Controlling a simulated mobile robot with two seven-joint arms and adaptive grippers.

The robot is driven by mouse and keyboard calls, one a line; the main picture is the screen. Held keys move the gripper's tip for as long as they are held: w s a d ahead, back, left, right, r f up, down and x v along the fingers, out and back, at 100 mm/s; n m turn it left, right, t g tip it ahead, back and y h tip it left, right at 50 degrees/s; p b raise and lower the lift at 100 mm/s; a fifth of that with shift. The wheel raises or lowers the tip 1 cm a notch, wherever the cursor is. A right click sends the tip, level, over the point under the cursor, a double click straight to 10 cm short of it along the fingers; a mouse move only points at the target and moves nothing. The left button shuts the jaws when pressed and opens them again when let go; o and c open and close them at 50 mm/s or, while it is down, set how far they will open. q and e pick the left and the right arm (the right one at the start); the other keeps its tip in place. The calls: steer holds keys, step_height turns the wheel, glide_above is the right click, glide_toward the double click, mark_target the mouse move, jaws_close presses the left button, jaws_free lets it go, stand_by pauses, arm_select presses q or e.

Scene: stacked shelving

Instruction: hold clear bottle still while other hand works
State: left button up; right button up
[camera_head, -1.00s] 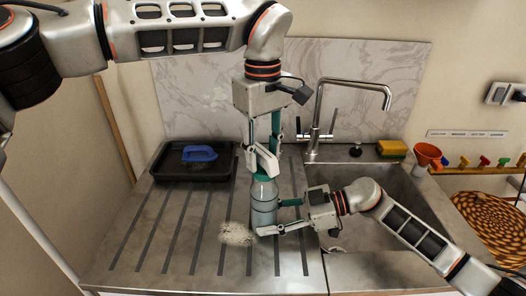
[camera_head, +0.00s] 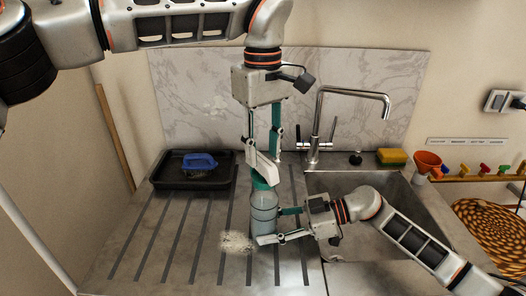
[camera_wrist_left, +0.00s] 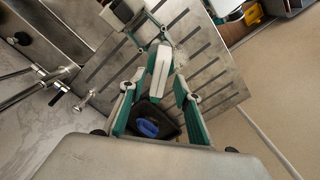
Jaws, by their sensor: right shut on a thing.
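The clear bottle (camera_head: 263,210), bluish with a teal top (camera_head: 261,183), stands upright on the grooved metal drainboard left of the sink. My right gripper (camera_head: 264,226) reaches in from the right and is shut on the bottle's lower body, one finger in front of it. My left gripper (camera_head: 264,178) points down from above, its fingertips at the bottle's top. In the left wrist view its white fingertips (camera_wrist_left: 158,72) lie close together and hide the bottle's top. I cannot tell whether they grip it.
A black tray (camera_head: 164,186) with a blue-handled brush (camera_head: 199,161) stands at the back left. A pale speckled patch (camera_head: 237,242) lies beside the bottle. The sink (camera_head: 340,180) and tap (camera_head: 319,118) are to the right, with a yellow sponge (camera_head: 392,157) behind.

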arm_select(q)
steer(key=n, duration=0.4)
steer(key=shift+n, duration=0.3)
steer(key=n, duration=0.4)
steer(key=shift+s+n, duration=0.1)
steer(key=shift+n, duration=0.3)
steer(key=n, duration=0.4)
steer(key=shift+s+a+n, duration=0.1)
steer(key=shift+n, duration=0.2)
steer(key=n, duration=0.4)
steer(key=shift+f, duration=0.1)
steer(key=shift+s+f, duration=0.1)
